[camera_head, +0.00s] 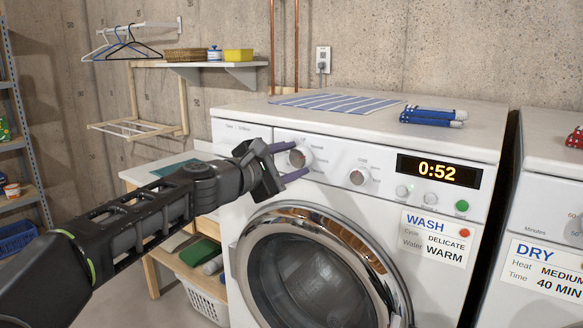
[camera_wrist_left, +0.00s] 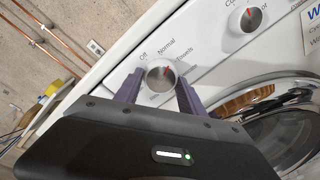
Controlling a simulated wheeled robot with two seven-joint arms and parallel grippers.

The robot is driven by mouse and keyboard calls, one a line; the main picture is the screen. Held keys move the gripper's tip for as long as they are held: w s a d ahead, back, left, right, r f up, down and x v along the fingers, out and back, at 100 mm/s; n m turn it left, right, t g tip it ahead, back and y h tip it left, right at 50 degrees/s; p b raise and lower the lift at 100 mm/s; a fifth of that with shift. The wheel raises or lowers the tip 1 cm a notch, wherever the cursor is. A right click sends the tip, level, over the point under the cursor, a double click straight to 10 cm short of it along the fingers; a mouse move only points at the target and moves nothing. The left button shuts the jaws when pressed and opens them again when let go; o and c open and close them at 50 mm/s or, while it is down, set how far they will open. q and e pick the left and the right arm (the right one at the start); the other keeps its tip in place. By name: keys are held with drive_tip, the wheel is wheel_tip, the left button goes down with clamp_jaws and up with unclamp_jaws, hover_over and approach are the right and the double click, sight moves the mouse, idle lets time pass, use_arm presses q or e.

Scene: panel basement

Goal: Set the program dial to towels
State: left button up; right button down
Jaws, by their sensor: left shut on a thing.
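The program dial (camera_head: 300,157) is a round white and silver knob at the left of the white washer's (camera_head: 345,180) control panel. In the left wrist view the dial (camera_wrist_left: 160,76) has a red pointer mark on its upper right side, roughly between the labels "Normal" and "Towels"; the exact setting is hard to tell. "Off" is printed to the left of "Normal". My left gripper (camera_head: 289,161) is shut on the dial, with one purple finger on each side of it. My right gripper is out of view.
A second knob (camera_head: 359,176), small buttons and a display (camera_head: 438,171) reading 0:52 lie right of the dial. A card (camera_head: 436,239) reads "WASH, Cycle DELICATE, Water WARM". The round door (camera_head: 262,228) is below. A dryer (camera_head: 550,215) stands at right.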

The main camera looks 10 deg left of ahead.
use_arm(q)
drive_tip(key=m+b, duration=0.1)
drive_tip(key=m, duration=0.3)
drive_tip(key=shift+m+y+b, duration=0.3)
idle(0.4)
drive_tip(key=o, duration=1.4)
drive_tip(key=shift+b+v, duration=0.65)
drive_tip(key=shift+v, duration=3.25)
